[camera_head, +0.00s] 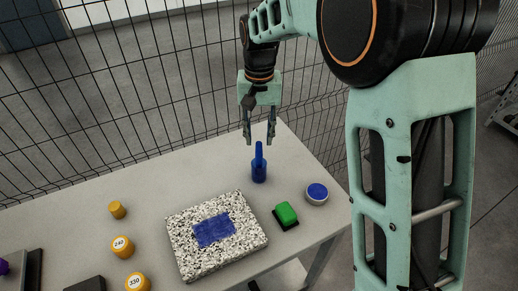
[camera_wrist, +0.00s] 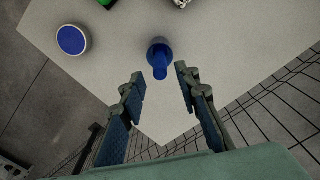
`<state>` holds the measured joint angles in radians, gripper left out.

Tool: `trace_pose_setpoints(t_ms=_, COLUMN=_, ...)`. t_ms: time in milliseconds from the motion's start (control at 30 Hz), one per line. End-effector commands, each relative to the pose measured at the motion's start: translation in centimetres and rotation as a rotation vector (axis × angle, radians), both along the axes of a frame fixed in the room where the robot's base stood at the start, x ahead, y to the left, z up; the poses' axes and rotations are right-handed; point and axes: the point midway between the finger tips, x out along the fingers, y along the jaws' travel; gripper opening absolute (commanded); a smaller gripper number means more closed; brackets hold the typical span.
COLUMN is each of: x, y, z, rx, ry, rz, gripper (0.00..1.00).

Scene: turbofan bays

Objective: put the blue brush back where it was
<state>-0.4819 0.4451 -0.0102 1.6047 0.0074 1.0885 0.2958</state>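The blue brush (camera_head: 259,168) stands upright on the table near its back right corner, with its handle pointing up. In the wrist view the brush (camera_wrist: 159,58) shows from above, ahead of the fingertips and roughly centred between them. My gripper (camera_head: 259,140) is open and empty, above and just behind the brush in the head view. In the wrist view both fingers of my gripper (camera_wrist: 157,78) are spread apart, with table surface between them. I cannot tell whether any finger touches the brush handle.
A speckled slab (camera_head: 180,250) with a blue patch (camera_head: 214,230) lies on the table (camera_head: 150,190). A green block (camera_head: 286,213) on a dark base and a round blue-topped tub (camera_head: 317,194) are near the brush. Yellow cylinders (camera_head: 123,247) stand left. Mesh fencing (camera_head: 130,90) runs behind.

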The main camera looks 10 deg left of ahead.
Motion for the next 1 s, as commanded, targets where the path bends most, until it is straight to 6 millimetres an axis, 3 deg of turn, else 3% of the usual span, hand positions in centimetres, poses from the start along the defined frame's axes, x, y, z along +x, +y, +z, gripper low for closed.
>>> trace_pose_setpoints(t_ms=100, x=0.1, y=0.0, z=2.3, rx=0.002, ry=-0.004, rz=0.0, gripper=0.3)
trace_pose_setpoints(t_ms=300, x=0.0, y=0.0, z=4.2, rx=0.0, ry=0.0, rz=-0.001, gripper=0.3)
trace_pose_setpoints(t_ms=833, x=0.0, y=-0.1, z=4.5, rx=-0.002, ry=-0.002, rz=-0.002, gripper=0.3)
trace_pose_setpoints(t_ms=1000, x=2.2, y=-1.3, z=5.0, rx=-0.024, ry=-0.084, rz=-0.029, gripper=0.3)
